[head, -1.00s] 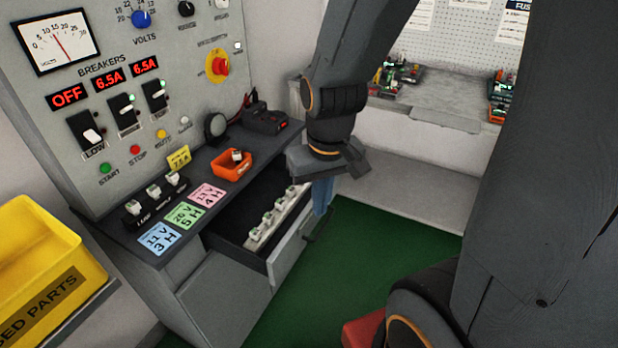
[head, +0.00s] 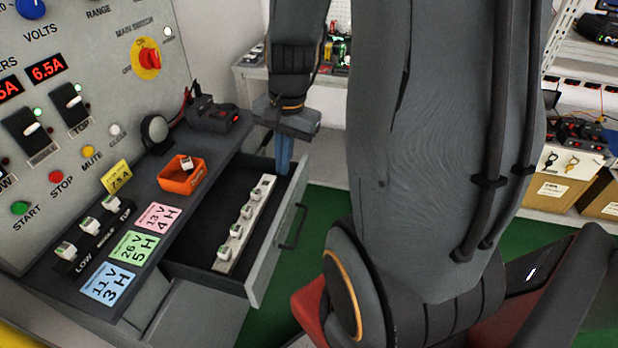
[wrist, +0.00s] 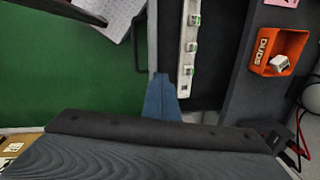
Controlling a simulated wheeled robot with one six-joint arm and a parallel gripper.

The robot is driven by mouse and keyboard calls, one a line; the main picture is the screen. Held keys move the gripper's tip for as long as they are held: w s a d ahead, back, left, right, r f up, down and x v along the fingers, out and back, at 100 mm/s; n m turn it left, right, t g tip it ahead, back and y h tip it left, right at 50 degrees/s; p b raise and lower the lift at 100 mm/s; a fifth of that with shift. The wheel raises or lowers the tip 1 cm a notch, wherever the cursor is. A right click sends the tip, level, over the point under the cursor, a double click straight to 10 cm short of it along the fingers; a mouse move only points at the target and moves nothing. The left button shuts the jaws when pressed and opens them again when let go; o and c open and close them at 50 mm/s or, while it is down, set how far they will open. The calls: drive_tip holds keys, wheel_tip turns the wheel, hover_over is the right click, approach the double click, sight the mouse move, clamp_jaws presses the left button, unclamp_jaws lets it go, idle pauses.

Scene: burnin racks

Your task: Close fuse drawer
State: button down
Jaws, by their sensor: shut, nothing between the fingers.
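The fuse drawer (head: 270,262) stands pulled out from under the bench top, with its dark handle (head: 294,228) on the outer face. A white strip (head: 240,240) with several fuses lies inside. My gripper (head: 284,165) points down at the drawer's far end, its blue fingers shut and empty. In the wrist view the blue fingers (wrist: 162,98) overlap the line of the drawer front (wrist: 152,45), with the handle (wrist: 138,42) left of it and the fuse strip (wrist: 188,45) to the right. I cannot tell whether the fingers touch the front.
An orange bin (head: 183,180) holding a fuse sits on the bench top (head: 170,225), beside coloured cards and a fuse holder (head: 88,240). A control panel (head: 90,45) rises behind. Green floor (head: 330,195) lies outside the drawer. Shelving (head: 585,80) stands at right.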

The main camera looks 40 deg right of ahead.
drive_tip(key=d+f+m+t+y+b, duration=0.1)
drive_tip(key=d+f+m+b, duration=0.4)
drive_tip(key=d+m, duration=1.15)
drive_tip(key=w+a+f+p, duration=0.2)
drive_tip(key=w+a+f, duration=0.2)
drive_tip(key=f, duration=0.7)
drive_tip(key=shift+w+p, duration=0.4)
drive_tip(key=shift+w, duration=0.55)
drive_tip(key=shift+w, duration=0.1)
